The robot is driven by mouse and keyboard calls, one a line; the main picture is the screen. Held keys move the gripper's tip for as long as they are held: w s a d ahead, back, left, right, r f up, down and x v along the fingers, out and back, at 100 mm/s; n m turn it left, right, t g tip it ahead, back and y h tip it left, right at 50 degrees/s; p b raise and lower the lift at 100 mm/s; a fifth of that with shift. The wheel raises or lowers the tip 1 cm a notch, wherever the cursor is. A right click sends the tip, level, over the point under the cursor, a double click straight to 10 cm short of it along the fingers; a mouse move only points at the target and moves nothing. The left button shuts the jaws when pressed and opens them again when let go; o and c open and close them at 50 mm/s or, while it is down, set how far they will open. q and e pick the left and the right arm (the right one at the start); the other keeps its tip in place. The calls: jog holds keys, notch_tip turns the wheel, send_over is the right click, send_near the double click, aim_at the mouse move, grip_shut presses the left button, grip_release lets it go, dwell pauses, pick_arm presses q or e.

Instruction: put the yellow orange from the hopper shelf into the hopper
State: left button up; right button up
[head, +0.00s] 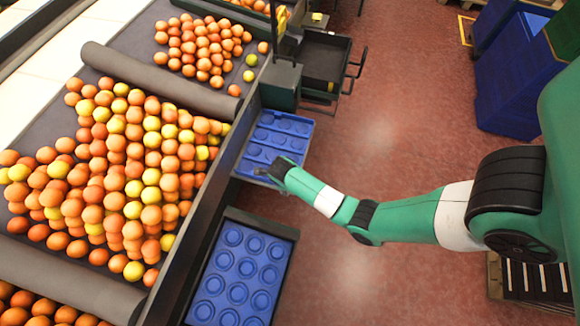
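Several yellow oranges (152,177) lie mixed among orange ones in a big pile on the dark sloped surface at the left. Two more yellow ones (250,68) lie near the edge at the top, beside a smaller pile. A dark open bin (322,62) with side handles stands at the top centre, next to a dark green box (281,84). I cannot tell for sure which part is the hopper or its shelf. My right gripper (272,175) is low over the near end of a blue tray, apart from the piles; its fingers are too small to read. My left gripper is not in view.
A blue tray (262,152) with round hollows lies beside the dark side wall. A second blue tray (238,275) in a dark crate is below it. Padded dark rollers (160,80) divide the piles. Blue bins (512,80) stand at the upper right. Red floor between is clear.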

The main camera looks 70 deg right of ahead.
jog(key=shift+w+d+f, duration=0.1)
jog(key=shift+d+f, duration=0.05)
jog(key=shift+f, duration=0.35)
jog(key=b+x, duration=0.3)
jog(key=x, duration=0.2)
jog(key=shift+f, duration=0.15)
jog(key=shift+w, duration=0.1)
jog(key=shift+c, duration=0.5)
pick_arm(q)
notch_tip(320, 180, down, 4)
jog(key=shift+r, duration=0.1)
pick_arm(e)
jog(key=c, duration=1.4)
